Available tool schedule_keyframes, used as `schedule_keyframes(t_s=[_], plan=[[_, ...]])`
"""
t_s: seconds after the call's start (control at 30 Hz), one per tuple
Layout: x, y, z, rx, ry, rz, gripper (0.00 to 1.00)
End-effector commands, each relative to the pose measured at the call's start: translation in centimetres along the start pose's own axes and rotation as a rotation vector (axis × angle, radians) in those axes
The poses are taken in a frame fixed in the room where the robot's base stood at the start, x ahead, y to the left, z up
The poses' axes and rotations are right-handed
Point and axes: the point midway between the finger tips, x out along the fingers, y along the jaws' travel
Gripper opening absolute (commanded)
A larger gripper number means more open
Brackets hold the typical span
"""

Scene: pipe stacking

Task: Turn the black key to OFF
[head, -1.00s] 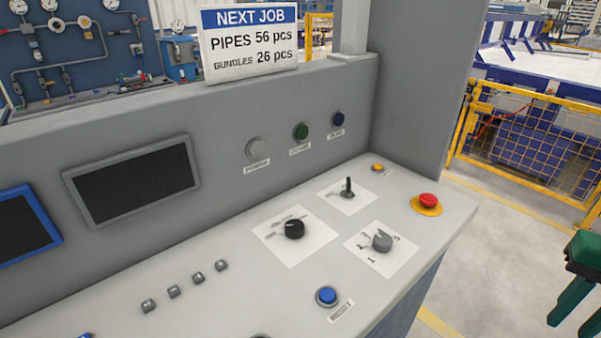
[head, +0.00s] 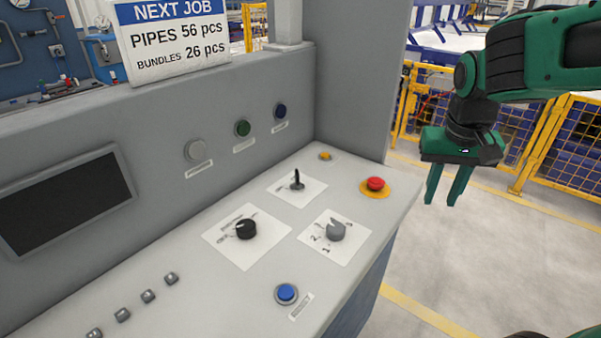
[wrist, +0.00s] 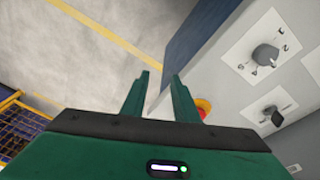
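A thin upright black key-like handle (head: 297,181) stands on a white plate on the sloping console; it also shows in the wrist view (wrist: 276,117). A round black knob (head: 245,230) sits on a larger white plate to its lower left. The labels on both plates are too small to read. My gripper (head: 442,202) hangs to the right of the console, beyond its edge, with the fingers pointing down. In the wrist view its fingers (wrist: 160,82) are apart with nothing between them. It touches no control.
A grey knob (head: 336,231), a red mushroom button (head: 375,184), a blue button (head: 286,293) and a small yellow button (head: 325,156) surround the two black controls. A grey upright panel (head: 362,80) rises behind. Yellow mesh fencing (head: 560,150) stands beyond the clear floor at right.

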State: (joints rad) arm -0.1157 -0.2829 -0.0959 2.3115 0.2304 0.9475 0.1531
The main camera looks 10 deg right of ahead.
Motion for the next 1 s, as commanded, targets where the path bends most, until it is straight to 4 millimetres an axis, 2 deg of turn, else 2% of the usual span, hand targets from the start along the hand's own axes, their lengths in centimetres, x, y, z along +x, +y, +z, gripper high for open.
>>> schedule_keyframes(t_s=[0.03, 0.1, 0.17, 0.2, 0.3, 0.4, 0.5, 0.6, 0.77, 1.0], plan=[[-0.4, -3.1, -1.9, -0.046, 0.027, -0.005, 0.27], [-1.0, -7.5, -4.0, -0.097, 0.068, -0.017, 0.27], [-1.5, -11.4, -5.4, -0.139, 0.101, -0.031, 0.27], [-1.9, -14.1, -6.1, -0.166, 0.123, -0.043, 0.27], [-2.6, -20.3, -6.9, -0.225, 0.167, -0.075, 0.27], [-3.3, -25.4, -7.0, -0.268, 0.199, -0.105, 0.27], [-3.8, -28.9, -6.7, -0.297, 0.219, -0.128, 0.27], [-4.0, -30.7, -6.5, -0.31, 0.23, -0.141, 0.27], [-3.0, -31.3, -6.7, -0.313, 0.232, -0.143, 0.27], [0.8, -31.7, -7.6, -0.31, 0.23, -0.141, 0.27]])
